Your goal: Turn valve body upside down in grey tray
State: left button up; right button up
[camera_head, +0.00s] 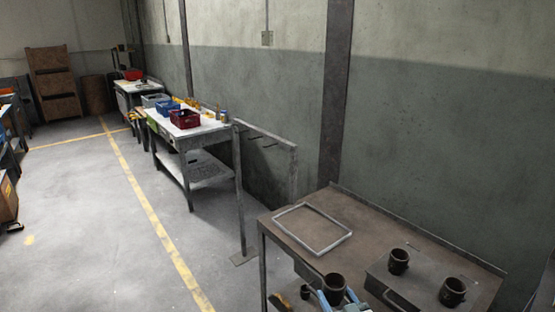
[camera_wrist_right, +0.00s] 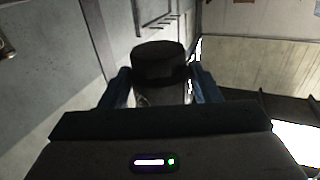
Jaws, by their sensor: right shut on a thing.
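A dark, round, hollow valve body (camera_head: 334,287) is at the bottom of the head view, between the blue fingers of my right gripper (camera_head: 339,300). In the right wrist view the valve body (camera_wrist_right: 160,62) sits between the two blue fingers (camera_wrist_right: 162,88), which are shut on it. In the head view its open end faces up. Two similar dark valve bodies (camera_head: 398,262) (camera_head: 452,292) stand on a grey slab to the right. My left gripper is not in view.
The brown bench (camera_head: 375,225) stands against the wall. The grey slab (camera_head: 425,275) has a handle on its near side. A grey metal rack (camera_head: 240,190) stands behind the bench. A far workbench holds a dark red bin (camera_head: 186,119) and a blue bin.

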jog(key=s+a+r+n+g+y, duration=0.75)
jog(key=s+r+y, duration=0.25)
jog(key=s+r, duration=0.15)
jog(key=d+f+m+t+h+b, duration=0.5)
jog(key=f+t+h+b, duration=0.15)
jog(key=f, duration=0.35)
jog(key=s+d+m+t+h+p, duration=0.1)
jog(key=s+d+m+h, duration=0.3)
jog(key=d+h, duration=0.3)
jog(key=shift+s+d+r+m+t+h, duration=0.35)
jog(key=shift+r+m+h, duration=0.1)
jog(key=shift+m+h, duration=0.35)
